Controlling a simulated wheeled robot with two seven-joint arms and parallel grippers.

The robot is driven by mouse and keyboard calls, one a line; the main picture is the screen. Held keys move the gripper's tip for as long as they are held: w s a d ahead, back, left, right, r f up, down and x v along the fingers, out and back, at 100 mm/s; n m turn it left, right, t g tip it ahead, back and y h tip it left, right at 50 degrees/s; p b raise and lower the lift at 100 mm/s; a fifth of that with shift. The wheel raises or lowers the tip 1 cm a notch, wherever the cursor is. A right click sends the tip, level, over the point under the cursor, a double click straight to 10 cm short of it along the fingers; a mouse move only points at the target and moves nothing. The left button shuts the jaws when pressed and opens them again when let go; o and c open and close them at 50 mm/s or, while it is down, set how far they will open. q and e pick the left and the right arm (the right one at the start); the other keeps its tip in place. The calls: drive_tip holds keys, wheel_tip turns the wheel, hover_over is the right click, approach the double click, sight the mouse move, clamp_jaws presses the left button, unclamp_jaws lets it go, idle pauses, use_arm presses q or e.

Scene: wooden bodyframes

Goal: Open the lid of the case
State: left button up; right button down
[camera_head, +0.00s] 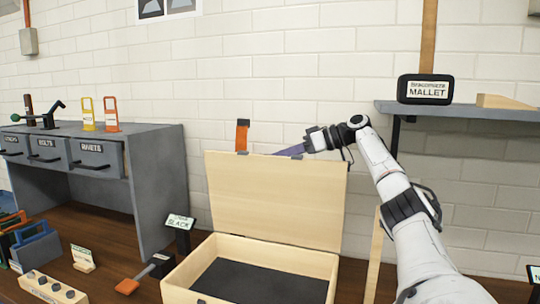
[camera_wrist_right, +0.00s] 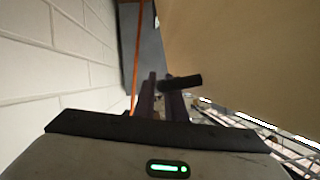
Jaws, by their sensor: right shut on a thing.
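In the right wrist view the gripper (camera_wrist_right: 162,100) is shut beside the tan lid (camera_wrist_right: 235,45), at a short black bar (camera_wrist_right: 182,82) by the lid. The exact grip point is hard to see. My left gripper is not in view.
A grey drawer bench (camera_head: 160,185) stands at left, a grey shelf (camera_head: 455,110) with a mallet-labelled box (camera_head: 425,89) at right. The white brick wall (camera_head: 260,70) is close behind the lid. A small sign (camera_head: 179,221) stands left of the case.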

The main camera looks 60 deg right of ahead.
drive_tip(key=shift+d+f, duration=0.1)
drive_tip(key=shift+f, duration=0.05)
drive_tip(key=c, duration=1.8)
unclamp_jaws()
drive_tip(key=shift+f, duration=0.1)
drive_tip(key=shift+s, duration=0.1)
drive_tip(key=shift+s+d+r, duration=0.15)
drive_tip(key=shift+s+r, duration=0.1)
drive_tip(key=shift+s, duration=0.05)
drive_tip(key=s+d, duration=0.1)
drive_tip(key=s, duration=0.4)
drive_tip(key=s+d+r+b, duration=0.1)
drive_tip(key=s, duration=0.4)
drive_tip(key=s+d, duration=0.1)
drive_tip(key=s, duration=0.4)
drive_tip(key=shift+s+d+r+b, duration=0.25)
drive_tip(key=shift+d+b, duration=0.05)
drive_tip(key=shift+b, duration=0.05)
